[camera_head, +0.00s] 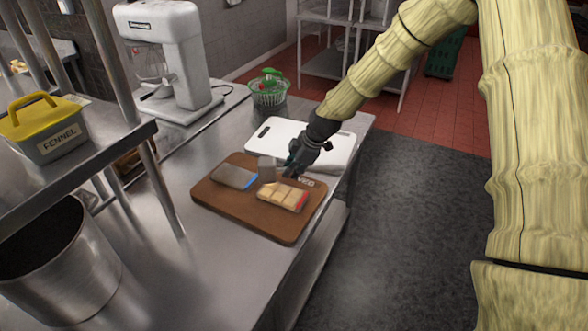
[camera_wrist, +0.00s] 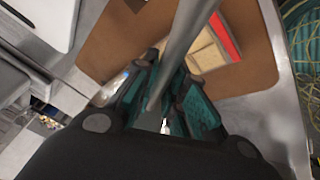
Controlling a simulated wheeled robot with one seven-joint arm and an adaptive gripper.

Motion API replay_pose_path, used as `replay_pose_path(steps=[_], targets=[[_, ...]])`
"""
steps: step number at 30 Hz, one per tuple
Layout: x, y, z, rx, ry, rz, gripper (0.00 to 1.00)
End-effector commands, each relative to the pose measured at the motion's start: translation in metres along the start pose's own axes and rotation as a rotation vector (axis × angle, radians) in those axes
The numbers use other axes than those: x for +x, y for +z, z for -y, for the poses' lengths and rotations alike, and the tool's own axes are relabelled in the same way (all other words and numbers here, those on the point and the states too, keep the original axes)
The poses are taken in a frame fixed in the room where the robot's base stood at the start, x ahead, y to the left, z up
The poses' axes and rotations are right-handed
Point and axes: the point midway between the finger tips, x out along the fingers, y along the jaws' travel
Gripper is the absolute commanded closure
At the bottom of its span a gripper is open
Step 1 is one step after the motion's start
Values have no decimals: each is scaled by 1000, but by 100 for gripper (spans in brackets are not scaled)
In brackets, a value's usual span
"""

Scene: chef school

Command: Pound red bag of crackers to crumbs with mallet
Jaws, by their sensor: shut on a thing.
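The red bag of crackers (camera_head: 283,196) lies flat on the brown cutting board (camera_head: 262,229), with whole pale cracker squares and a red end strip. It also shows in the wrist view (camera_wrist: 205,52), partly behind the metal handle. My gripper (camera_head: 295,163) is shut on the grey metal mallet (camera_head: 267,167). The mallet's handle (camera_wrist: 181,38) crosses the wrist view from between the fingers (camera_wrist: 160,96). The mallet head appears above and left of the red bag in the head view; I cannot tell whether it touches the board.
A grey bag with a blue end strip (camera_head: 233,176) lies on the board's left. A white cutting board (camera_head: 338,150) is behind. The counter's right edge is close.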

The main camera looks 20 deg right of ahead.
Motion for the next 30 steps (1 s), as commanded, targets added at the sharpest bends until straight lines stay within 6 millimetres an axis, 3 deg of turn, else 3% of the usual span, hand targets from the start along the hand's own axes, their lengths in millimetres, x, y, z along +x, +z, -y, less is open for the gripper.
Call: replay_pose_path(steps=[10, 20, 30], targets=[[3, 5, 3, 2, 2, 0, 100], [39, 18, 6, 5, -4, 2, 100], [28, 13, 3, 4, -3, 2, 100]])
